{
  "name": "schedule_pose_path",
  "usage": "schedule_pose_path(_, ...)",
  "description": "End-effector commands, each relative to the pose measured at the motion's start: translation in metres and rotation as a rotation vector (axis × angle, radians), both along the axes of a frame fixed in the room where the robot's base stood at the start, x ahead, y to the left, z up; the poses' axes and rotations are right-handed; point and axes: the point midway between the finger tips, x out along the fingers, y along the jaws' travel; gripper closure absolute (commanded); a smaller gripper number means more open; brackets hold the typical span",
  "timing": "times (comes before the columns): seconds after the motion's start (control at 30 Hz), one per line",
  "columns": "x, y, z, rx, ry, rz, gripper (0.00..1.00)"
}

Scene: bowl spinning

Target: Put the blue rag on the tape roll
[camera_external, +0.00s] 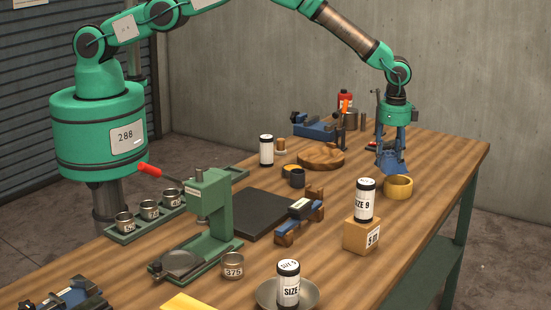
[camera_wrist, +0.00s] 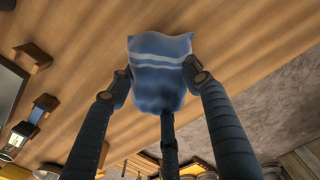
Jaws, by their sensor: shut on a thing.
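My gripper (camera_external: 391,148) points down over the far right part of the table. Its fingers are shut on the blue rag (camera_external: 392,167), which hangs below them. In the wrist view the rag (camera_wrist: 160,80) shows a pale stripe and sits between the fingertips. The tape roll (camera_external: 399,187), a tan ring, lies on the table just in front of and slightly right of the rag in the external view. I cannot tell whether the rag touches the table or the roll. I cannot make out the roll in the wrist view.
A wooden block (camera_external: 361,237) bearing a labelled can (camera_external: 365,201) stands in front of the roll. A blue vise (camera_external: 315,127) is behind. The table's right edge is bare.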

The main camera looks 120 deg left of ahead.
Motion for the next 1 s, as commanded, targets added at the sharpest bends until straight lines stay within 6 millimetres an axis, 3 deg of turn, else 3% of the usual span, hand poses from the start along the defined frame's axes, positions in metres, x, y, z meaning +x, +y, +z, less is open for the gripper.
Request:
schedule_pose_path(0.5, -0.001, 0.0, -0.033, 0.0, 0.001, 0.0, 0.77)
schedule_pose_path(0.97, 0.0, 0.0, -0.038, 0.0, 0.0, 0.0, 0.77)
schedule_pose_path(1.0, 0.0, 0.0, -0.038, 0.0, 0.0, 0.0, 0.5)
